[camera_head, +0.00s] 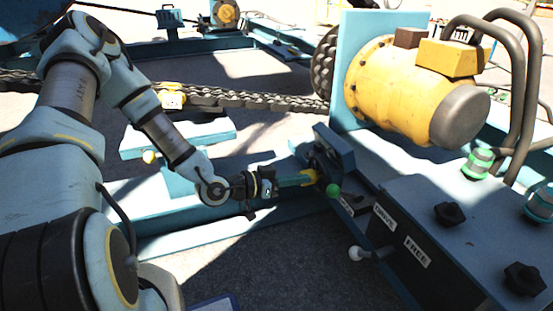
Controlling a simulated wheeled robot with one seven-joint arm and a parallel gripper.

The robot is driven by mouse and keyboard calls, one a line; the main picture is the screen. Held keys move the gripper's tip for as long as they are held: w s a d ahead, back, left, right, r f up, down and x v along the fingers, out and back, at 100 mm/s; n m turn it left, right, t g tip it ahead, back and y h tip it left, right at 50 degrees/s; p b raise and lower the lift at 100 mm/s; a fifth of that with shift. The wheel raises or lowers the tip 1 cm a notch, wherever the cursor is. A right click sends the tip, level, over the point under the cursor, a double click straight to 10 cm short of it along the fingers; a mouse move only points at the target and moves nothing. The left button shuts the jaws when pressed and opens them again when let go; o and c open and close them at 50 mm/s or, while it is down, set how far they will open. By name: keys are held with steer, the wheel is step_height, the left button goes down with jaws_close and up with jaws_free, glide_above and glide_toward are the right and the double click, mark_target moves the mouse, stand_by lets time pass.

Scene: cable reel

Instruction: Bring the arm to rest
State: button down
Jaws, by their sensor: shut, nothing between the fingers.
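My arm reaches in from the left, bent at the elbow, with its last links sloping down to the right. My gripper (310,177) points right, low over the blue machine frame, and its fingers look closed with nothing seen between them. Its tips are close to a blue bracket (334,150) and a green ball knob (333,190). I cannot tell whether they touch either one.
A yellow motor (385,85) stands right of the gripper. A thick chain (250,99) runs behind the arm. A blue control box (440,235) with labels and black knobs fills the lower right, beside a white ball lever (356,253). Grey floor (290,265) lies open in front.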

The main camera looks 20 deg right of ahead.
steer(key=w+a+f+n+t+y, duration=0.15)
steer(key=w+a+y, duration=0.3)
steer(key=a, duration=0.45)
steer(key=w+a+f+n+t+y, duration=0.15)
steer(key=w+a+y, duration=0.3)
steer(key=a, duration=0.45)
steer(key=s+a+r+n+y, duration=0.2)
steer(key=a+r+n+y, duration=0.55)
steer(key=a, duration=0.75)
steer(key=s+a+r+n+g+h+p, duration=0.1)
steer(key=s+a+r+n, duration=0.3)
steer(key=r, duration=0.5)
step_height(320, 180, up, 34)
steer(key=d+p, duration=0.1)
steer(key=p, duration=3.3)
steer(key=shift+s, duration=0.35)
steer(key=shift+f, duration=0.1)
